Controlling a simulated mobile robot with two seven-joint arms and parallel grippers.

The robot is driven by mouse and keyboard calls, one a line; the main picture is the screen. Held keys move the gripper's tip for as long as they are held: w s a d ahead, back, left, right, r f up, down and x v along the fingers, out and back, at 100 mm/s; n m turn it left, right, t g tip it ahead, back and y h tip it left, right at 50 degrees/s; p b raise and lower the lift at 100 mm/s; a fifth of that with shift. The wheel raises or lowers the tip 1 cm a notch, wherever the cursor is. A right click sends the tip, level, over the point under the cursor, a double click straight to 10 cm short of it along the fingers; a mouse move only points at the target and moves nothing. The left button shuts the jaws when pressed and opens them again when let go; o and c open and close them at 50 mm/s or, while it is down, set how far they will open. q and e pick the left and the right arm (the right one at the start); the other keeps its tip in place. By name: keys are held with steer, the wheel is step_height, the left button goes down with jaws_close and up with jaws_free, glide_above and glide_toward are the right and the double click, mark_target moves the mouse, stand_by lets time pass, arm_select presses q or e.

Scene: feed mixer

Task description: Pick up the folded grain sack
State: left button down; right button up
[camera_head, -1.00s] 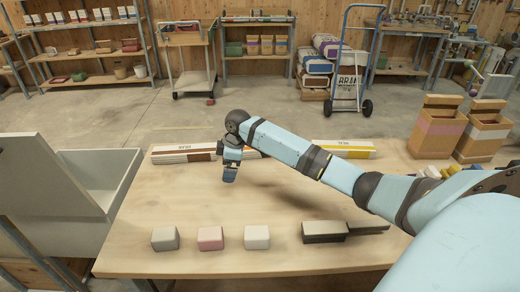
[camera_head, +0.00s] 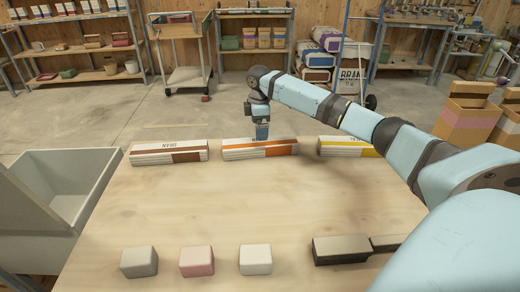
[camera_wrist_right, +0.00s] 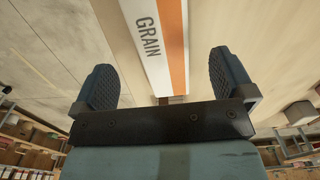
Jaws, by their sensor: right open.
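The folded grain sack (camera_head: 285,148) is white with an orange stripe and lies at the far edge of the table, between two similar folded sacks. In the right wrist view the sack (camera_wrist_right: 150,38) shows the word GRAIN and runs between the two fingers. My right gripper (camera_head: 262,136) points down over the middle of the sack. In the right wrist view the right gripper (camera_wrist_right: 163,75) is open, one dark ridged finger to each side of the sack, with nothing clamped. My left gripper is not in view.
A brown-striped sack (camera_head: 168,152) lies to the left and a yellow-striped sack (camera_head: 345,147) to the right. Grey (camera_head: 139,262), pink (camera_head: 197,261) and white (camera_head: 256,259) blocks and a dark block (camera_head: 340,250) line the near edge. The middle of the table (camera_head: 230,205) is clear.

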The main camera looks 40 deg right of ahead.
mark_target(260, 143)
step_height(260, 143, down, 7)
steer(key=shift+s+d+f+b, duration=0.1)
steer(key=shift+f+b, duration=0.05)
steer(key=shift+b, duration=0.6)
steer(key=c, duration=1)
